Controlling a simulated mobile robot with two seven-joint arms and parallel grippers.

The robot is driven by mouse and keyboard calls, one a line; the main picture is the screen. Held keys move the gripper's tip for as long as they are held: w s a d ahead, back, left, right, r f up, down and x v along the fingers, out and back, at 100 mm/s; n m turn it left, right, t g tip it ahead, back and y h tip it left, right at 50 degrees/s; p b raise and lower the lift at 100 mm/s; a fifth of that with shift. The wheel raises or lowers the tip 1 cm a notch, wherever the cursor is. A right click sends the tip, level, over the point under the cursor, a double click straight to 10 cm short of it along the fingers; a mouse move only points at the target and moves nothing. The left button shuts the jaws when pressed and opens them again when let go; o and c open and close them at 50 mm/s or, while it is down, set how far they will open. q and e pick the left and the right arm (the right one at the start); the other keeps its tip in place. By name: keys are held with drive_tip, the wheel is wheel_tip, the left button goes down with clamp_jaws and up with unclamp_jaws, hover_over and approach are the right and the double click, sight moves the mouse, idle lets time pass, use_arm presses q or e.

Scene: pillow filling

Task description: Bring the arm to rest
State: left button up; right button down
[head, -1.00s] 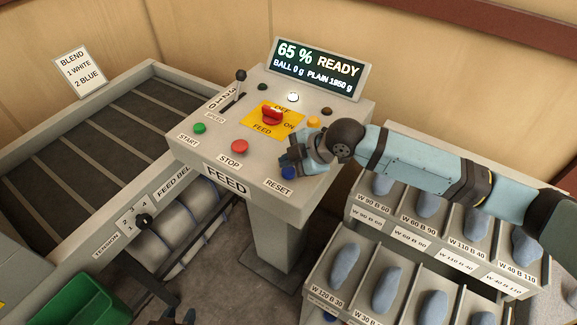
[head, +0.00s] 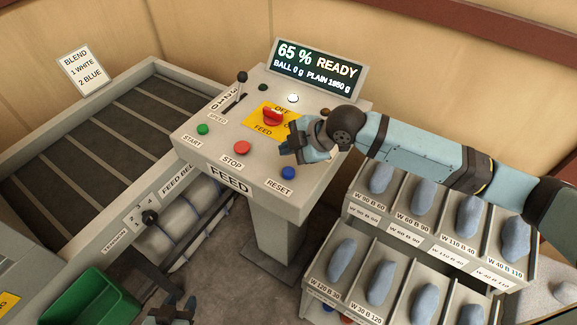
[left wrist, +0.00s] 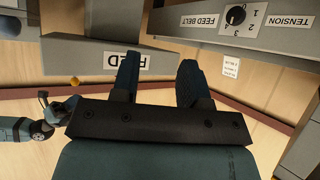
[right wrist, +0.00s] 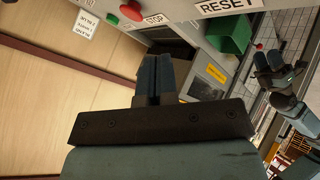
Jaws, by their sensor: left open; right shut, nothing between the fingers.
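My right arm reaches in from the right in the head view. Its gripper (head: 292,150) is shut and empty, above the feed console (head: 255,160) between the yellow selector plate and the blue RESET button (head: 288,173). In the right wrist view its fingers (right wrist: 158,76) are together with nothing between them. My left gripper (head: 172,312) shows at the bottom edge of the head view, low in front of the feed belt. In the left wrist view its fingers (left wrist: 155,82) are apart and empty.
The console display (head: 319,70) reads 65 % READY, and a white lamp (head: 293,98) is lit. The feed belt (head: 90,150) lies left. A green bin (head: 100,300) is at lower left. Racks of labelled compartments (head: 345,232) holding blue-grey pieces stand right, under my right arm.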

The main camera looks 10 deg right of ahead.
use_arm(q)
drive_tip(key=shift+s+f, duration=0.1)
drive_tip(key=shift+f, duration=0.2)
drive_tip(key=shift+a+r, duration=0.1)
idle(0.3)
